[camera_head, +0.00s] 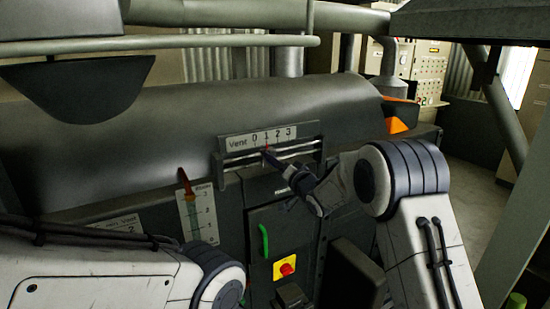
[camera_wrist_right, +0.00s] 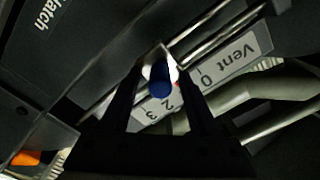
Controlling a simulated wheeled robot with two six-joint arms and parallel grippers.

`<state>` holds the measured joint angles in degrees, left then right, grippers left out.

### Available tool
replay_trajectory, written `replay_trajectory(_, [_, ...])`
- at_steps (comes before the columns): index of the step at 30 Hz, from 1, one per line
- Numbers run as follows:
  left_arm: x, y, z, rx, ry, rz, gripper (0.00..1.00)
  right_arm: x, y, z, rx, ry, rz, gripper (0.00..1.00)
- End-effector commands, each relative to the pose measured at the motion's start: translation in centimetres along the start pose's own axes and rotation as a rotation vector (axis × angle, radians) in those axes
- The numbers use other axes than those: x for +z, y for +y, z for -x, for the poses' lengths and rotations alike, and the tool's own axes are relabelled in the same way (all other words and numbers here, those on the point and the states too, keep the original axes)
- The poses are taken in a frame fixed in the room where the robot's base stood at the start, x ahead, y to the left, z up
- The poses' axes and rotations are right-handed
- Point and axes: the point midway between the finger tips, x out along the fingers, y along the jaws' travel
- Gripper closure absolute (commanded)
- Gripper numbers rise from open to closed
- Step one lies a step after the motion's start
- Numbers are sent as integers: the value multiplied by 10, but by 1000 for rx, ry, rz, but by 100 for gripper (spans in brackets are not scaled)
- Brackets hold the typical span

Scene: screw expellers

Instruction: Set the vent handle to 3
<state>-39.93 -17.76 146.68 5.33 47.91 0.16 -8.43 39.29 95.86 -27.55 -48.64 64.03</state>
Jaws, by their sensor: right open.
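The vent scale (camera_head: 272,137) is a white label reading "Vent 0 1 2 3" on a dark plate with metal rails; it also shows turned over in the right wrist view (camera_wrist_right: 232,68). The vent handle (camera_wrist_right: 160,82) is a dark blue knob on the rails. Its red pointer (camera_head: 267,148) is at about 1. My right gripper (camera_head: 279,163) is at the handle and partly hides it. In the right wrist view its open fingers (camera_wrist_right: 163,95) lie on either side of the knob. Contact cannot be told. My left arm shows at lower left, its gripper out of view.
Left of the vent is a vertical scale (camera_head: 198,215) with a red-tipped lever (camera_head: 185,180). Below are a green handle (camera_head: 264,241) and a red knob on a yellow plate (camera_head: 285,267). The grey drum (camera_head: 130,135) and pipes are behind. Open floor lies at right.

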Motion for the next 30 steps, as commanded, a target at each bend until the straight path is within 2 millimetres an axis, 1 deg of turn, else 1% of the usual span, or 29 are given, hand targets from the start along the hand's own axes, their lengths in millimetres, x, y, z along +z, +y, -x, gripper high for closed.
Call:
replay_trajectory(3, [0, 0, 3, 0, 0, 0, 50, 0, 0, -6, 1, -1, 0, 38])
replay_trajectory(11, [0, 0, 2, 0, 0, 0, 50, 1, 0, -6, 1, 0, 0, 38])
replay_trajectory(12, [0, 0, 2, 0, 0, 0, 50, 1, 0, -6, 1, 0, 0, 54])
replay_trajectory(14, [0, 0, 2, 0, 0, 0, 50, 1, 0, -6, 1, 0, 0, 77])
replay_trajectory(15, [0, 0, 2, 0, 0, 0, 50, 1, 0, -6, 1, 0, 0, 92])
replay_trajectory(16, [0, 0, 2, 0, 0, 0, 50, 1, 0, -6, 1, 0, 0, 100])
replay_trajectory(30, [0, 0, 2, 0, 0, 0, 50, 1, 0, -6, 1, -1, 0, 100])
